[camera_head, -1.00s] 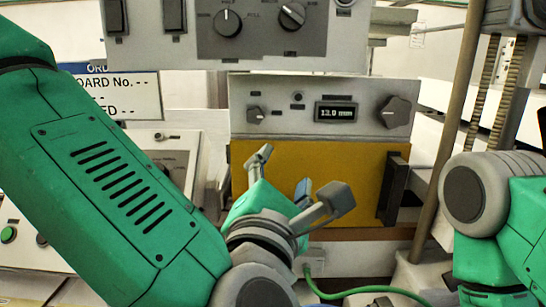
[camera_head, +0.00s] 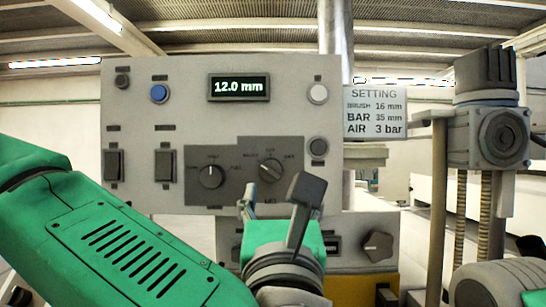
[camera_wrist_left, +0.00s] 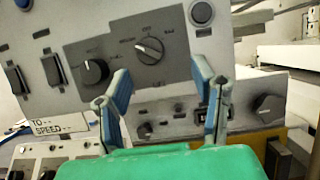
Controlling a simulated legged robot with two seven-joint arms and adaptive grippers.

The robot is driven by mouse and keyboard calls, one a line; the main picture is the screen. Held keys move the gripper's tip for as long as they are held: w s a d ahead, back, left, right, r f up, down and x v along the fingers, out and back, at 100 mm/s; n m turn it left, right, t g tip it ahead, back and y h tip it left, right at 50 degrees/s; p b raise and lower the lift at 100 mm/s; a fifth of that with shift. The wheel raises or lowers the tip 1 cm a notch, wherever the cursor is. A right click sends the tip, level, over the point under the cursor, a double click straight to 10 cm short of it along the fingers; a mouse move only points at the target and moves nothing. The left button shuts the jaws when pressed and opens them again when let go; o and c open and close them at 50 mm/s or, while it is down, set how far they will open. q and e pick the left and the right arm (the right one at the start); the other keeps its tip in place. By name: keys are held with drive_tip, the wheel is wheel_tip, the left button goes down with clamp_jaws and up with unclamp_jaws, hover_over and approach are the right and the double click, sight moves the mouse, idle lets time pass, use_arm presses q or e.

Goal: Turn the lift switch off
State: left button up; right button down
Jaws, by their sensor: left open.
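A grey control panel (camera_head: 230,120) carries two rotary switches on a dark plate. The right rotary switch (camera_head: 271,170) has a small label under it, too blurred to read surely. It also shows in the left wrist view (camera_wrist_left: 150,50), its white mark turned to the upper left, with small labels around it. The left rotary switch (camera_head: 210,176) has its mark pointing up. Two dark rocker switches (camera_head: 165,165) sit further left. My left gripper (camera_head: 277,200) is open and empty, fingers apart, just below and in front of the right rotary switch. My right gripper is out of view.
A display (camera_head: 239,87) reads 12.0 mm. A setting sign (camera_head: 375,112) hangs right of the panel. A lower box with a knob (camera_head: 378,246) sits below, above a yellow plate. A motor and screw column (camera_head: 490,130) stands at the right.

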sight(270, 177)
use_arm(q)
drive_tip(key=w, duration=0.1)
drive_tip(key=w+r, duration=0.1)
drive_tip(key=w+d, duration=0.1)
drive_tip(key=shift+w+r, duration=0.15)
drive_tip(key=a, duration=0.1)
drive_tip(key=w+a, duration=0.1)
drive_tip(key=w+a+r+p, duration=0.1)
drive_tip(key=a, duration=0.1)
drive_tip(key=shift+w, duration=0.25)
drive_tip(key=shift+d, duration=0.25)
drive_tip(key=shift+d+f, duration=0.1)
drive_tip(key=shift+d, duration=0.85)
drive_tip(key=c, duration=0.8)
drive_tip(key=shift+s, duration=0.1)
drive_tip(key=c, duration=0.3)
drive_tip(key=shift+a, duration=0.45)
drive_tip(key=shift+c, duration=0.2)
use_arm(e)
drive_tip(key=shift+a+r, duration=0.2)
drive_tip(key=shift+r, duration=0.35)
